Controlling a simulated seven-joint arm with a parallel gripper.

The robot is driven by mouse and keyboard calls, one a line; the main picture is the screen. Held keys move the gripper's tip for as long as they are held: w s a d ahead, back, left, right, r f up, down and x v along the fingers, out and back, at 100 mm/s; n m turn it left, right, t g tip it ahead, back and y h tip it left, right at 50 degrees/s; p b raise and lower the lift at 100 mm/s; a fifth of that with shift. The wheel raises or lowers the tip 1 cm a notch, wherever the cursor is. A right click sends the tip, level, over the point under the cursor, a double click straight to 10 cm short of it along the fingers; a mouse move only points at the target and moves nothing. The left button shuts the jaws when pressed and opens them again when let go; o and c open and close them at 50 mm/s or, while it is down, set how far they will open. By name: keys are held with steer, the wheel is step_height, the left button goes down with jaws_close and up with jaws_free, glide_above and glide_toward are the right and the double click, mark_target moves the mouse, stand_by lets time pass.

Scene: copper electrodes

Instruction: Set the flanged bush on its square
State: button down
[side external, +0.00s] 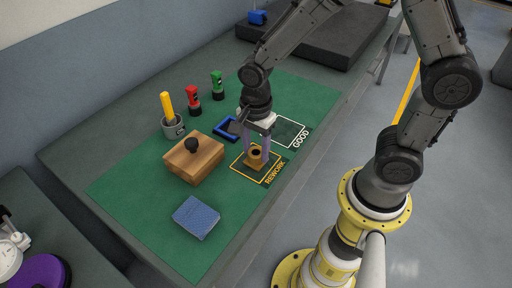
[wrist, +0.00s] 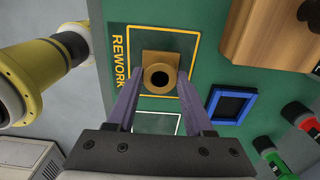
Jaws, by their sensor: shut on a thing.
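The flanged bush (wrist: 160,74) is a brass-coloured piece with a round dark bore and a flat flange. It also shows in the side view (side external: 256,154), over the yellow-outlined REWORK square (side external: 240,173). My gripper (side external: 261,145) points down, with its purple fingers shut on the bush. In the wrist view the fingers (wrist: 158,88) reach the bush from both sides. The bush lies within the REWORK outline (wrist: 195,42); I cannot tell whether it touches the mat. The white-outlined GOOD square (side external: 293,128) is empty beside it.
A blue square frame (side external: 222,130) lies near my gripper. A wooden box with a dark knob (side external: 194,160) stands left. A blue block (side external: 196,217) lies in front. A grey cup with a yellow item (side external: 173,126), and red (side external: 192,100) and green (side external: 216,85) items stand behind.

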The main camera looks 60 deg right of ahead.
steer(key=shift+f, duration=0.15)
steer(key=shift+c, duration=1.4)
jaws_free()
step_height(320, 180, up, 12)
steer(key=s+d+r+n+t, duration=0.2)
steer(key=s+n, duration=0.4)
steer(key=n, duration=0.3)
steer(key=s+d+r+n+t, duration=0.3)
steer(key=s+d+r+n, duration=0.1)
steer(key=s+n, duration=0.3)
steer(key=shift+n+t, duration=0.3)
steer(key=shift+n, duration=0.7)
steer(key=shift+r, duration=0.1)
